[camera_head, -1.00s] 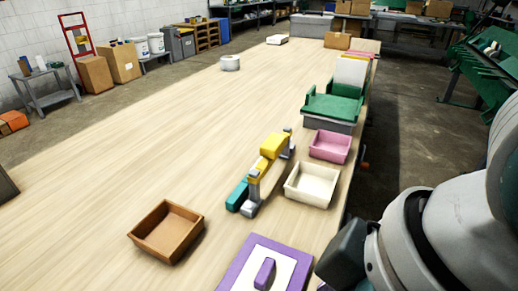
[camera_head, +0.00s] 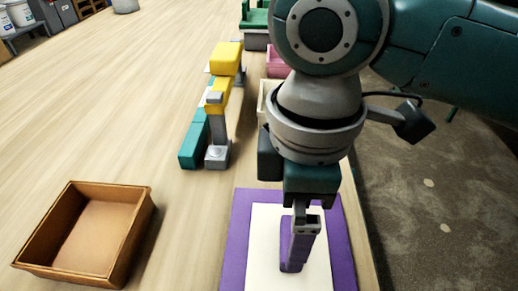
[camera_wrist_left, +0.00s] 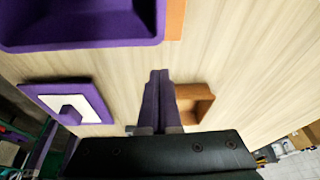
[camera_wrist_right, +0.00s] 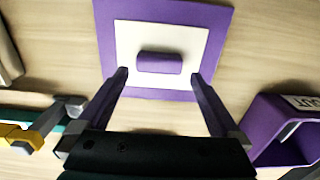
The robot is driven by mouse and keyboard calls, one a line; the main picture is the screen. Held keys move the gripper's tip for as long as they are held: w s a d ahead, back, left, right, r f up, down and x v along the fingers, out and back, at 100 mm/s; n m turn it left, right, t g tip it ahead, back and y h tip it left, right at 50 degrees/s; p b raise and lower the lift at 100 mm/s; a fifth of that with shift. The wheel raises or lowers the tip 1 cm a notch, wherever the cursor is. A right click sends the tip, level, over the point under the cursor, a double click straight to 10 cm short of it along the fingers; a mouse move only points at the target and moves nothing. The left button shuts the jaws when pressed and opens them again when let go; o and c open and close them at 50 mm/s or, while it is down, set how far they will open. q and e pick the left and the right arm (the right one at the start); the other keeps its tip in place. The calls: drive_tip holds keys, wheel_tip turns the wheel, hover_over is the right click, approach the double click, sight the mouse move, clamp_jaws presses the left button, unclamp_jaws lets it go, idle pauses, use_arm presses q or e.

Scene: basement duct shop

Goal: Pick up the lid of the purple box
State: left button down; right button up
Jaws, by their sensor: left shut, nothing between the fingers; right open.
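The lid of the purple box is a flat purple square with a white panel and a purple bar handle. It lies on the table in the head view (camera_head: 237,235). In the right wrist view the lid (camera_wrist_right: 205,40) has its handle (camera_wrist_right: 160,63) in front of my right gripper (camera_wrist_right: 158,74), which is open with a finger towards each end of the handle. My right gripper (camera_head: 300,232) partly hides the handle in the head view. The purple box (camera_wrist_right: 262,130) stands to the right of the lid in the right wrist view. My left gripper (camera_wrist_left: 158,74) is shut and empty, away from the lid (camera_wrist_left: 38,92).
A brown tray (camera_head: 136,236) sits left of the lid. A yellow, grey and teal assembly (camera_head: 218,100) stands farther back. A cream tray (camera_head: 262,100) and pink tray (camera_head: 277,62) are partly hidden behind my right arm. The table's right edge is close to the lid.

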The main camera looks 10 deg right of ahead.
sight(259, 236)
wheel_tip(259, 236, down, 6)
drive_tip(key=shift+r+b, duration=0.25)
drive_tip(key=shift+b, duration=0.4)
drive_tip(key=c, duration=1.2)
